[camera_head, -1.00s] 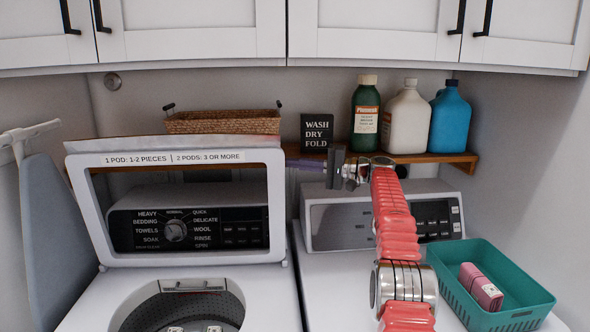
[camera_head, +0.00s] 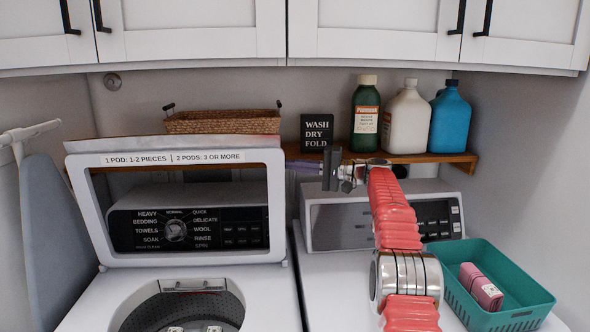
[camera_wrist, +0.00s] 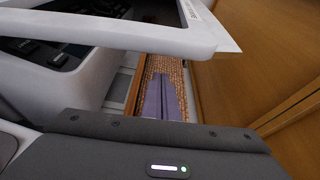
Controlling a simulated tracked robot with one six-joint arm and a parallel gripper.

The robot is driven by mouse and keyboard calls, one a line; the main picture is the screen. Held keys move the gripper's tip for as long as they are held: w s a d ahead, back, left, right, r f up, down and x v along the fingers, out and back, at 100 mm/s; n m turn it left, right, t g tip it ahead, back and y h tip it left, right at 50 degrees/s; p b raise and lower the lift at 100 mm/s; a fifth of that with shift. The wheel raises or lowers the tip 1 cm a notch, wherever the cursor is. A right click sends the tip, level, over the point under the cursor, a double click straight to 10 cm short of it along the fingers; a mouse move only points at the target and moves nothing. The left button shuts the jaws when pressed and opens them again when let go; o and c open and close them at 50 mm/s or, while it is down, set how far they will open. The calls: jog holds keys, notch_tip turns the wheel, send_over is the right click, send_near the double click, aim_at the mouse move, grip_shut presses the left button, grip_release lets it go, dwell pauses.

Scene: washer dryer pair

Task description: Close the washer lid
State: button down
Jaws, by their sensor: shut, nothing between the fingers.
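The washer lid (camera_head: 275,215) is a white frame with a window, standing raised and nearly upright behind the open washer tub (camera_head: 185,308). Through its window the washer's black control panel (camera_head: 188,228) shows. My gripper (camera_head: 294,163) is shut and empty, beside the lid's upper right edge and pointing left toward it. Whether it touches the lid is hard to tell from the head view. In the wrist view the shut purple-grey fingers (camera_wrist: 165,82) lie just beyond the lid frame (camera_wrist: 120,40), with a visible gap to it.
A wooden shelf (camera_head: 440,157) behind holds a wicker basket (camera_head: 222,122), a black sign (camera_head: 316,132) and several bottles. The dryer (camera_head: 330,290) stands right of the washer, with a teal basket (camera_head: 530,298) on top. An ironing board (camera_head: 52,240) stands at left. White cabinets hang above.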

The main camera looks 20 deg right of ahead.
jog(key=shift+s+a+f, duration=0.1)
jog(key=shift+s+a, duration=0.05)
jog(key=shift+s, duration=0.5)
jog(key=shift+s+a, duration=0.15)
jog(key=shift+s, duration=0.45)
